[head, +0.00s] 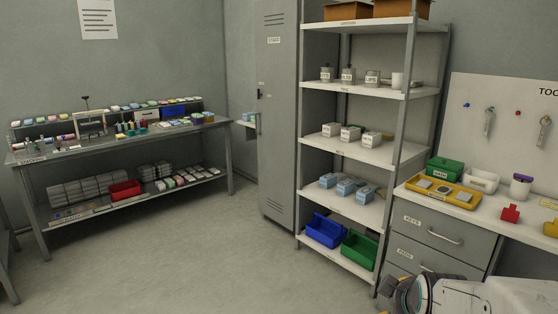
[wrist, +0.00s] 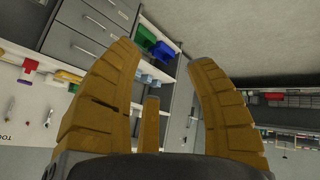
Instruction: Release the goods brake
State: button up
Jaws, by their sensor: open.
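I cannot single out the goods brake in either view. A long bench (head: 222,122) at the left in the head view carries a small upright frame-like device (head: 90,125), with many small coloured items around it. The parts of this device are too small to tell apart. My gripper (wrist: 162,56) shows in the wrist view with its yellow-brown fingers spread wide. It is open, with nothing between the fingers, and is far from the bench. My arm shows at the lower right of the head view.
A grey locker (head: 277,120) and a shelf rack (head: 343,208) with boxes, jars, and blue and green bins stand in the middle. A drawer counter (head: 440,232) with a yellow tray (head: 463,197) is at the right, close to my arm. The floor (head: 180,265) before the bench is clear.

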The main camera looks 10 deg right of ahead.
jog(key=s+a+r+m+g+p, duration=0.1)
jog(key=s+a+r+p, duration=0.1)
jog(key=s, duration=0.4)
jog(key=s+a+r+m+g+y+p, duration=0.1)
jog(key=s+a+r+p, duration=0.2)
jog(key=s+a+r, duration=0.1)
jog(key=s+a+r+m+g+y+p, duration=0.1)
jog(key=s+a+r+g+p, duration=0.1)
jog(key=s+a, duration=0.3)
jog(key=s, duration=0.2)
jog(key=shift+s+a+r, duration=0.35)
jog(key=shift+s+r, duration=0.05)
